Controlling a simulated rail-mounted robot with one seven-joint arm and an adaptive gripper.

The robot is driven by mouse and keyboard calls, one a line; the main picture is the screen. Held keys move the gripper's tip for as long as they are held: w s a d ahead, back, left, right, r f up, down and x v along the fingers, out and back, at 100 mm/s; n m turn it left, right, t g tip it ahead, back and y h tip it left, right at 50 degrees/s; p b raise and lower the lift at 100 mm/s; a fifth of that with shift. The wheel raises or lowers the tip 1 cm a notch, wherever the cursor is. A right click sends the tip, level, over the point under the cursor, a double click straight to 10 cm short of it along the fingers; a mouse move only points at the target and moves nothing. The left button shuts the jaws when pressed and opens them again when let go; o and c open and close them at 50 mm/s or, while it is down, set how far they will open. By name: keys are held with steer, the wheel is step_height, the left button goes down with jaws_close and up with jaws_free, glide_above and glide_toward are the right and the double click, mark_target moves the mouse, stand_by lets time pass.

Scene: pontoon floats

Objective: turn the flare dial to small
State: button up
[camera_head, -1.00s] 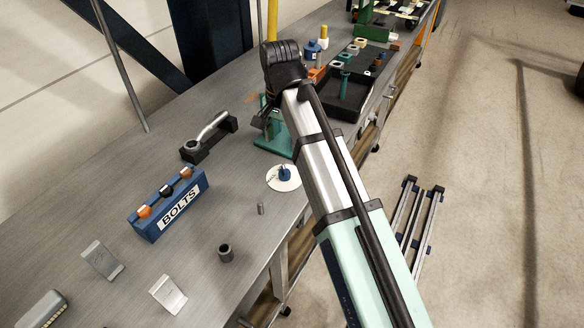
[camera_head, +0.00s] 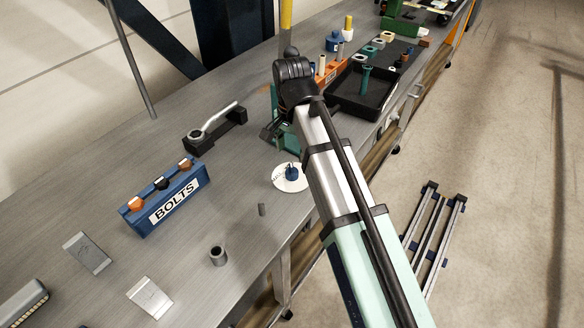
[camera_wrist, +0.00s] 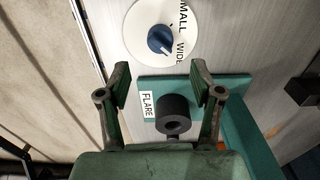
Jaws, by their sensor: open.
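The flare dial (camera_wrist: 161,32) is a white disc with a blue knob (camera_wrist: 160,40) at the top of the wrist view. SMALL and WIDE are printed on its right side; the knob's pale pointer mark appears turned toward WIDE. In the head view the dial (camera_head: 278,184) lies flat near the bench's front edge. My gripper (camera_wrist: 160,78) is open and empty, its fingertips apart on either side, below the knob in the wrist picture. A teal plate (camera_wrist: 238,88) with a FLARE label (camera_wrist: 147,104) and a black cylinder (camera_wrist: 173,112) shows between the fingers.
A blue BOLTS rack (camera_head: 150,217), a black holder with a metal handle (camera_head: 200,143), a small grey peg (camera_head: 262,210) and a grey cup (camera_head: 218,257) stand left of the dial. A black tray (camera_head: 350,104) lies behind my arm. Bare bench surrounds the dial's left side.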

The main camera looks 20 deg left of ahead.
mark_target(292, 169)
step_height(292, 169, down, 8)
steer(key=shift+f+p, duration=0.2)
steer(key=shift+p, duration=0.2)
steer(key=c, duration=1.1)
